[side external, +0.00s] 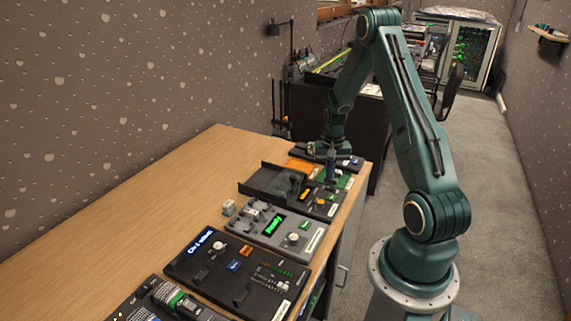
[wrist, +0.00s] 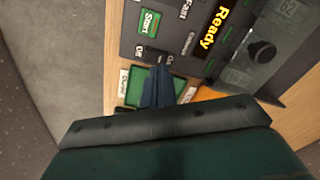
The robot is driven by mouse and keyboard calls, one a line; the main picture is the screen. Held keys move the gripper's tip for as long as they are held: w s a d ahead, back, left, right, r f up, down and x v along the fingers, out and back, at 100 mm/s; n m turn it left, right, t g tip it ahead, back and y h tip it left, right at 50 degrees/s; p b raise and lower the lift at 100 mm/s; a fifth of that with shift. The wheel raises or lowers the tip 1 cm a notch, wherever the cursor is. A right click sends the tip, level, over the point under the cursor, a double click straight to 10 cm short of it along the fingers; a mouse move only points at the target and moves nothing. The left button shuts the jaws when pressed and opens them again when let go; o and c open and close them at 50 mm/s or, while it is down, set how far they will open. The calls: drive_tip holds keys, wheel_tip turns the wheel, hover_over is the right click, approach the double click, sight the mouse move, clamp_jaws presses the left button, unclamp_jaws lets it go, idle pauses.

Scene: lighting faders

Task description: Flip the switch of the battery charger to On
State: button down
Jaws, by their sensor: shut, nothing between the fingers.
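A dark device with an amber "Ready" display, which I take to be the battery charger (side external: 316,207), sits on the bench's far part. In the wrist view its display (wrist: 214,27) and green Start button (wrist: 149,22) show. An "Off" label is near the panel's lower left edge, with a small dark switch (wrist: 150,52) beside it; its position is hard to tell. My gripper (side external: 331,182) is shut and empty, pointing down at the charger's far edge. In the wrist view its fingertips (wrist: 157,70) are just below the switch; contact cannot be told.
A green tray (wrist: 134,88) lies under and beside my fingers, with an orange item (wrist: 207,93) to its right. A grey device with a green display (side external: 276,232) and a black fader panel (side external: 225,268) stand nearer the camera. The bench's left side (side external: 130,215) is clear.

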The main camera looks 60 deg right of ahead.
wheel_tip(320, 180, up, 4)
drive_tip(key=shift+f, duration=0.15)
idle(0.5)
drive_tip(key=w+a+r+n+t+h, duration=0.15)
drive_tip(key=a+r+n, duration=0.45)
drive_tip(key=a+r, duration=1.25)
drive_tip(key=s+a+r+n+t+y, duration=0.1)
drive_tip(key=s+a+r+n+t, duration=0.3)
drive_tip(key=s+a, duration=0.9)
drive_tip(key=shift+a+r+n, duration=0.9)
drive_tip(key=shift+r+n, duration=0.1)
drive_tip(key=shift+r, duration=0.95)
